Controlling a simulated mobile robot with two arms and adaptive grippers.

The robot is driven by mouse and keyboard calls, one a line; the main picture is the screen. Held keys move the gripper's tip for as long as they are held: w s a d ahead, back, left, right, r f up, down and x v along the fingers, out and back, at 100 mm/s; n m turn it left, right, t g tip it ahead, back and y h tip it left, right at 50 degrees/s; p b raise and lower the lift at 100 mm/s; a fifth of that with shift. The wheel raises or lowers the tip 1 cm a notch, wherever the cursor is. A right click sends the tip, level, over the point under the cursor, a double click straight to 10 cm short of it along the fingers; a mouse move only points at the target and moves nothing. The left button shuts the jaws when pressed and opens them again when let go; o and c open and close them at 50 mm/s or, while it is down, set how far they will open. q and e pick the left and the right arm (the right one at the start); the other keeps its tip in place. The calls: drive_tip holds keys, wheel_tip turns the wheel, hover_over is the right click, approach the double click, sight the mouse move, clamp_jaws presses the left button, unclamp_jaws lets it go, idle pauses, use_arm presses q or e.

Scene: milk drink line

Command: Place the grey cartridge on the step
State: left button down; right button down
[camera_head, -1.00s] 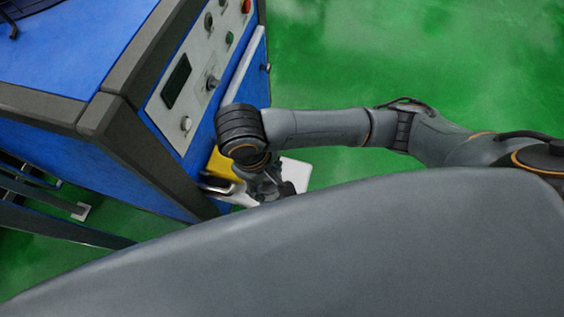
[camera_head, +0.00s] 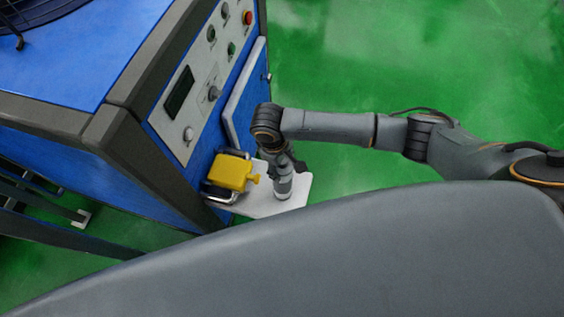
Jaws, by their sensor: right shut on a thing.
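The step (camera_head: 248,208) is a pale plate low on the right side of the blue machine. The grey cartridge (camera_head: 284,187), a small upright cylinder, shows over the step's right part. Whether its base touches the step cannot be told from this high angle. My right gripper (camera_head: 287,168) is at the cartridge's top and shut on it; the fingers are partly hidden by my wrist. My left gripper is not in view.
A yellow container (camera_head: 232,172) with a small spout stands left of the cartridge, beside a metal bracket (camera_head: 220,198). The blue machine (camera_head: 92,165) has a control panel (camera_head: 185,112) and a white handle (camera_head: 243,90). The green floor to the right is clear.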

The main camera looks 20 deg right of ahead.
drive_tip(key=shift+f, duration=0.15)
drive_tip(key=shift+c, duration=1.9)
unclamp_jaws()
